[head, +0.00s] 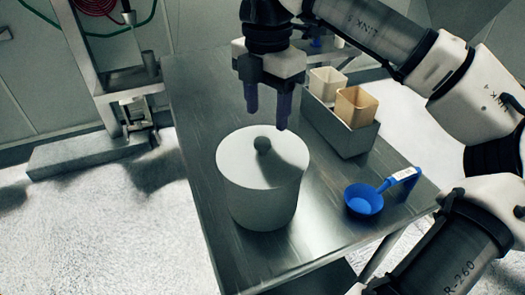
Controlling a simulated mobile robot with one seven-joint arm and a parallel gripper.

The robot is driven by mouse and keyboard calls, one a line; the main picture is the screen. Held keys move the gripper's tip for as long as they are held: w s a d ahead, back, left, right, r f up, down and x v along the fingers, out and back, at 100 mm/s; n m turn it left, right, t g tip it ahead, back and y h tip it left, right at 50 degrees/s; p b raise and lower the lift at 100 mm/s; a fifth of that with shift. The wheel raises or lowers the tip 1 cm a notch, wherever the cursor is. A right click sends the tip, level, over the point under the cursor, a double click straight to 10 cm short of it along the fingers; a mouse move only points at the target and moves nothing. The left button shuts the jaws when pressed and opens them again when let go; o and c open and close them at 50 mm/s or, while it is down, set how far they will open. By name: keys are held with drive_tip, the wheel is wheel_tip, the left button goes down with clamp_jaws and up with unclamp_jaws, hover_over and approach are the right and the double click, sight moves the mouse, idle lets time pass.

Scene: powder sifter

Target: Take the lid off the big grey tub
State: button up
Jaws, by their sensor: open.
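The big grey tub (262,205) stands upright on the metal table, near its left edge. Its round lid (240,168) is on top, with a dark ball-shaped knob (262,144) at the centre. My gripper (267,112) points down above the back part of the lid, with its two dark fingers apart and nothing between them. The fingertips appear above and slightly behind the knob, not touching it. The exact height gap cannot be told from this single view.
A blue scoop (364,199) lies on the table (320,240) right of the tub. A grey box (350,139) behind it holds a cream container (326,84) and a tan container (355,107). Bare table lies in front of the scoop. A metal frame (120,90) stands at left.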

sight(262, 141)
drive_tip(key=shift+a+f+p, duration=0.2)
drive_tip(key=shift+f+p, duration=0.25)
drive_tip(key=shift+f, duration=1.1)
drive_tip(key=shift+a+f+p, duration=0.15)
drive_tip(key=shift+f+p, duration=0.25)
drive_tip(key=shift+f, duration=1.1)
drive_tip(key=c, duration=1)
drive_tip(key=shift+s+r+p, duration=0.1)
drive_tip(key=shift+r+p, duration=2.25)
drive_tip(key=shift+r, duration=9.05)
